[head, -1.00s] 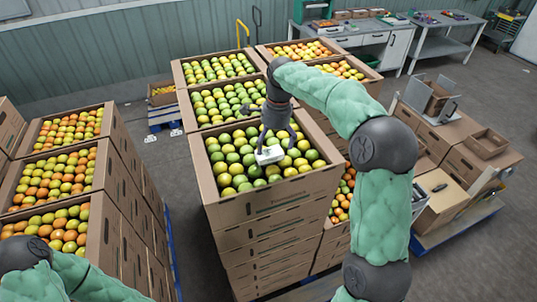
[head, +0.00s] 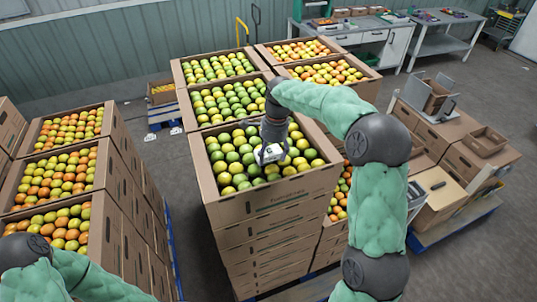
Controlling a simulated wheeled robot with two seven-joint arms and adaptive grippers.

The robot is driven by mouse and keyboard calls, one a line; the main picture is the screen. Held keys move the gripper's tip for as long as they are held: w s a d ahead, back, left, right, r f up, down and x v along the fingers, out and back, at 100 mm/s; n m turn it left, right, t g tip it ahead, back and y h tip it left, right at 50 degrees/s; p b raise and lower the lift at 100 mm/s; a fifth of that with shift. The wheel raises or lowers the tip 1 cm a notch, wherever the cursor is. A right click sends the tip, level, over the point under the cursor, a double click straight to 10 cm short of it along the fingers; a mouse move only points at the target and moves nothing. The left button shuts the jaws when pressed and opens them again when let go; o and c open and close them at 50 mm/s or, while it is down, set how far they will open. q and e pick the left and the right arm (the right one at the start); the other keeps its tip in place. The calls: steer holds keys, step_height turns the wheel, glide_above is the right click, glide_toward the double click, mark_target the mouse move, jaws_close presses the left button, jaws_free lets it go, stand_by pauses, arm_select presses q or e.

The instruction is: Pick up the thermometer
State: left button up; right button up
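The thermometer (head: 270,154) is a small white device with a dark part, seen among green and yellow tomatoes in the front middle crate (head: 272,201). My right gripper (head: 272,147) reaches down over this crate from the right. Its fingers are close together on the thermometer, which shows between and below them. The gripper hides part of the device, and I cannot tell whether it touches the tomatoes underneath. Of my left arm only links show at the bottom left; its gripper is out of view.
More open tomato crates stand behind, including one directly behind (head: 205,122), and on the left (head: 96,236). A pallet (head: 450,227) with cartons and a small open tray (head: 486,140) is at the right. Workbenches (head: 362,32) line the back. Grey floor shows between the stacks.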

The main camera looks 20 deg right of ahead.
steer(key=shift+c, duration=0.6)
